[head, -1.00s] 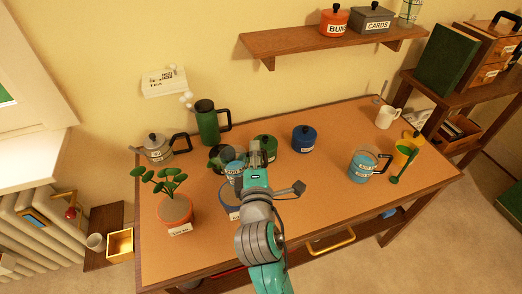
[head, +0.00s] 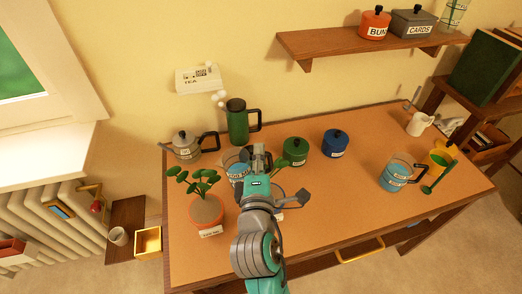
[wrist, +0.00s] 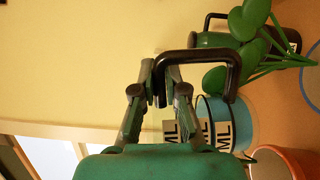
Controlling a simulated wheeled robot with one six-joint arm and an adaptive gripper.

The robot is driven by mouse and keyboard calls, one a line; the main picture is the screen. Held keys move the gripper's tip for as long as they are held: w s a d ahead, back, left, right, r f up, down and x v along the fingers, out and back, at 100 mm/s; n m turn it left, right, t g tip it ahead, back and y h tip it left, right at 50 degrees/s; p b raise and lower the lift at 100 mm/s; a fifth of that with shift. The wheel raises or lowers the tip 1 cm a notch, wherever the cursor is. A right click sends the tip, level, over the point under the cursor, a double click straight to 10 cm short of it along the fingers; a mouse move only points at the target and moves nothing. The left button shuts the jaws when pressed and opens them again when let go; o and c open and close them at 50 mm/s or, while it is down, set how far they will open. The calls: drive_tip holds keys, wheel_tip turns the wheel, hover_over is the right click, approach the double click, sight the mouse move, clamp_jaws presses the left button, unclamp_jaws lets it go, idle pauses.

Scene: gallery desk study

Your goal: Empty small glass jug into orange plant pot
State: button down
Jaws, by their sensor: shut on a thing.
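The small glass jug (head: 236,168) holds blue liquid and has a label ending in "ML"; it also shows in the wrist view (wrist: 212,118). My gripper (head: 259,152) is shut on its black handle, seen between the fingertips in the wrist view (wrist: 159,98). The jug looks roughly upright and held above the desk. The orange plant pot (head: 207,212) stands at the desk's left front with a leafy green plant in it. In the head view the jug is just behind and right of that plant. The pot's rim shows in the wrist view (wrist: 285,160).
A kettle (head: 186,146) and green flask (head: 238,122) stand behind the jug. Another plant is mostly hidden by my arm. A larger glass jug (head: 393,178) stands right, beside a yellow watering can (head: 440,158).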

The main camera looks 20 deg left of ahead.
sight(242, 152)
drive_tip(key=shift+n, duration=0.5)
drive_tip(key=shift+s+a+f, duration=0.1)
drive_tip(key=shift+a+f, duration=0.1)
drive_tip(key=shift+f, duration=0.55)
drive_tip(key=shift+s+a+f, duration=0.15)
drive_tip(key=shift+f, duration=0.6)
drive_tip(key=shift+s+a+f, duration=0.1)
drive_tip(key=shift+a+f, duration=0.1)
drive_tip(key=shift+f, duration=0.55)
drive_tip(key=shift+s+a+r+n+t, duration=0.45)
drive_tip(key=shift+a+r+n, duration=0.25)
drive_tip(key=shift+a, duration=0.2)
drive_tip(key=shift+s+a+r+n+y, duration=0.15)
drive_tip(key=shift+a+r+n+y, duration=0.1)
drive_tip(key=shift+r+n, duration=0.45)
drive_tip(key=shift+s+a+r+n+y, duration=0.2)
drive_tip(key=shift+r+n, duration=0.25)
drive_tip(key=shift+n, duration=0.35)
drive_tip(key=shift+s+a+r+n+t+y, duration=0.15)
drive_tip(key=shift+a+r+n+y, duration=0.1)
drive_tip(key=shift+r+n, duration=0.45)
drive_tip(key=shift+s+a+r+n+t+y, duration=0.1)
drive_tip(key=shift+a+r+n+y, duration=0.25)
drive_tip(key=shift+n, duration=0.55)
drive_tip(key=shift+s+r, duration=0.1)
drive_tip(key=shift+r, duration=0.05)
drive_tip(key=shift+n, duration=0.3)
drive_tip(key=shift+s+a+r+n, duration=0.1)
drive_tip(key=shift+a+r+n, duration=0.1)
drive_tip(key=shift+n, duration=0.1)
